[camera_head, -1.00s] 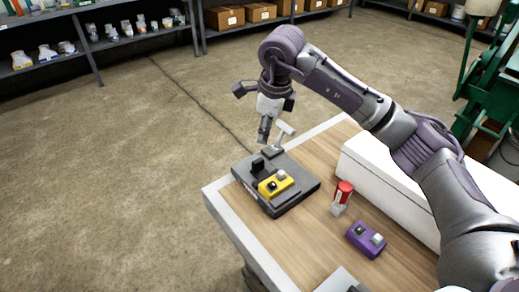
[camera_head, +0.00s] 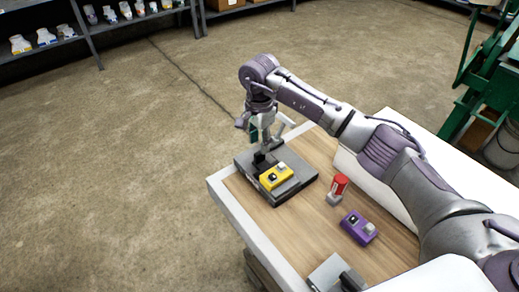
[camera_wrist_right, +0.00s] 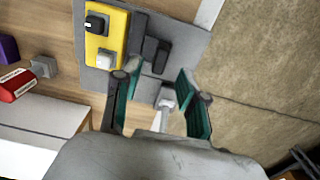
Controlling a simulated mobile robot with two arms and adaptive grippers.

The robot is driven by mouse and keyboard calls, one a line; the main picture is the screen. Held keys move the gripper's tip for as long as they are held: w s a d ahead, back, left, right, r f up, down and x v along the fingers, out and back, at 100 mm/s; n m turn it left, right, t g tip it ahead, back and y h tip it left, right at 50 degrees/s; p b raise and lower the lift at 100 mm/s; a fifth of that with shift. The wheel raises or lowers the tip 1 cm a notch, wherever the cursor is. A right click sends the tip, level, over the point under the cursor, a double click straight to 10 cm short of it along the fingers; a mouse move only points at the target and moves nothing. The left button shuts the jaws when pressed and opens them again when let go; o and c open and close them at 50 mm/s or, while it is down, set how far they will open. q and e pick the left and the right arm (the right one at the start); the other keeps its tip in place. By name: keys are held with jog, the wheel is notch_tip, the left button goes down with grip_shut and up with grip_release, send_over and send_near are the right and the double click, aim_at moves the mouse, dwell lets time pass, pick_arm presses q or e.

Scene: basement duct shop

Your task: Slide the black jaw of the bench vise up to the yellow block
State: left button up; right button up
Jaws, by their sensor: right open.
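The black jaw (camera_head: 261,161) stands upright just behind the block; in the wrist view the jaw (camera_wrist_right: 150,50) is beside the yellow block (camera_wrist_right: 105,42), with a small gap. My right gripper (camera_head: 262,137) is over the jaw, pointing down. In the wrist view its fingers (camera_wrist_right: 157,82) are apart and empty, around the jaw's line; contact cannot be told. My left gripper is out of view.
A grey plate with a black part (camera_head: 328,274) lies at the front. A white box (camera_head: 352,165) lies behind. Open floor is left.

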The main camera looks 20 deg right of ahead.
aim_at(259, 152)
jog(key=shift+f+p, duration=0.3)
jog(key=shift+f, duration=2.25)
grip_shut()
